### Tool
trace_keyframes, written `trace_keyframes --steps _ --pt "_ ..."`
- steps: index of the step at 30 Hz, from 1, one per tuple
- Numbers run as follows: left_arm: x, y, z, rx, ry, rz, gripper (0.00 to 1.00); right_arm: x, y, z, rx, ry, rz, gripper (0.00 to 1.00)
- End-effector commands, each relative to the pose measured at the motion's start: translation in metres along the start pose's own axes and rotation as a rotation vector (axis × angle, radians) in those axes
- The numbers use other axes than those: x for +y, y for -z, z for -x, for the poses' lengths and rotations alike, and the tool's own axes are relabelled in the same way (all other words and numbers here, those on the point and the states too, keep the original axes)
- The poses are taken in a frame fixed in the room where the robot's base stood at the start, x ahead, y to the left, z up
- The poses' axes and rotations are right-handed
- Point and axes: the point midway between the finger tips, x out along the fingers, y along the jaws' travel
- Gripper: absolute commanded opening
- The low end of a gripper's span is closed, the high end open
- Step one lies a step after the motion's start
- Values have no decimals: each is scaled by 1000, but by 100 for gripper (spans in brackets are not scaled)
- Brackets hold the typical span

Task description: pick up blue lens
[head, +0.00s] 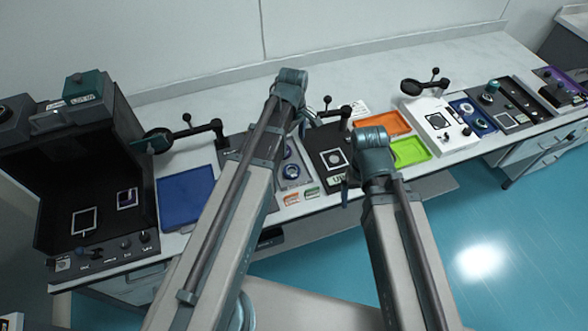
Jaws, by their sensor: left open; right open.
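A small round piece with a blue ring (291,171), which looks like a blue lens, sits on a grey plate near the middle of the table. Another round blue-toned piece (479,123) sits on a blue base farther right. My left gripper (309,121) is open above and behind the first piece, partly hidden by its arm. My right gripper (345,190) is open near the front edge of the black device, right of the piece, and shows only in part. Neither gripper visibly touches a lens.
A blue tray (185,198) lies at left beside a large black box (95,185). Orange (383,123) and green (411,151) trays lie right of the black device (322,160). A white device (438,123) stands farther right. The back strip of the table is mostly clear.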

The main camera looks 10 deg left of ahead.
Motion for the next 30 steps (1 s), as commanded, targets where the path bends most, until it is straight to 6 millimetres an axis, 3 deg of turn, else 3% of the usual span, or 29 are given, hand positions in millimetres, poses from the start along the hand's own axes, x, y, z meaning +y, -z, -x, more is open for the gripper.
trace_keyframes --steps 18,30 --pt "0 0 -79 -1 -2 2 100 -7 5 -79 0 0 0 92" --pt "-1 0 -88 -1 -2 2 100 -8 5 -87 0 0 0 92"
